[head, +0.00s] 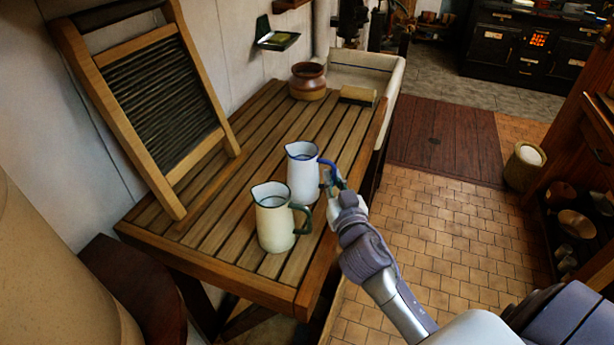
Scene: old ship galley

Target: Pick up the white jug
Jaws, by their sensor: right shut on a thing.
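The white jug (302,178) has a blue rim and a blue handle and stands upright on the slatted wooden table (222,222); I cannot tell whether its base touches the slats. My right gripper (332,178) is at the jug's right side, shut on its blue handle. The fingers hide part of the handle. A cream jug (273,222) with a green rim and green handle stands upright just in front of the white jug, to its lower left. My left gripper is not in view.
A wooden washboard (155,100) leans against the wall at the table's left. A brown pot (308,80) and a tan block (357,95) stand at the table's far end, by a pale sink (362,68). The tiled floor (450,235) to the right is clear.

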